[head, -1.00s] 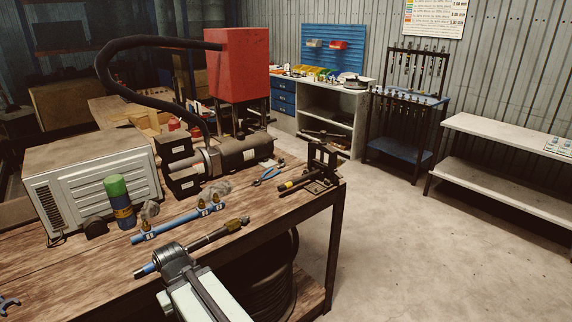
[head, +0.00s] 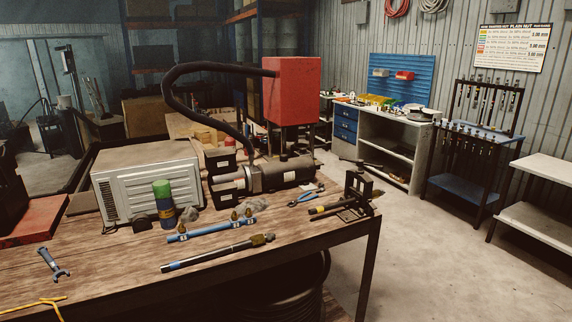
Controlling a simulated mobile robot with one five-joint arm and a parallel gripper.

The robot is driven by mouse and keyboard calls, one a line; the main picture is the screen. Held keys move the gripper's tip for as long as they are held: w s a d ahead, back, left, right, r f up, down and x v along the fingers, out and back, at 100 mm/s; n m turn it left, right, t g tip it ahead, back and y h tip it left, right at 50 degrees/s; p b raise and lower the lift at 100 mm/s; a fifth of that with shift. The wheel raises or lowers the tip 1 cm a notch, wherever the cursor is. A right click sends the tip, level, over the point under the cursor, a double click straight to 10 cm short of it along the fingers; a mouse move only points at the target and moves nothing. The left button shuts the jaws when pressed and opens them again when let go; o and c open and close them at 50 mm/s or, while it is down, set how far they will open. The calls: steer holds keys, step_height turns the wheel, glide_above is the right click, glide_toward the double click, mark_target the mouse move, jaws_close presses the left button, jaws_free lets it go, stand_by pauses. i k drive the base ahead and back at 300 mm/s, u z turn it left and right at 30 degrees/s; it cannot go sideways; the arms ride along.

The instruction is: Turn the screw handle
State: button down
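A small black press-like clamp (head: 352,198) stands at the right corner of the wooden workbench. A dark bar (head: 362,164) lies across its top and looks like the screw handle, though it is small and dark here. A short dark rod with a yellow band (head: 324,208) sticks out of the clamp's left side. My gripper and arm do not show in this view, so I cannot see where the gripper is or whether it holds anything.
On the workbench (head: 110,262) lie a dark hose with a brass fitting (head: 218,253), a blue pipe (head: 212,230), blue pliers (head: 307,196) and a blue tool (head: 52,265). Behind stand a grey metal box (head: 148,182) and a motor (head: 285,174).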

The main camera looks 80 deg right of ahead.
mark_target(360, 163)
steer(key=u, duration=1.2)
steer(key=k, duration=2.7)
steer(key=z, duration=0.75)
steer(key=i, duration=1)
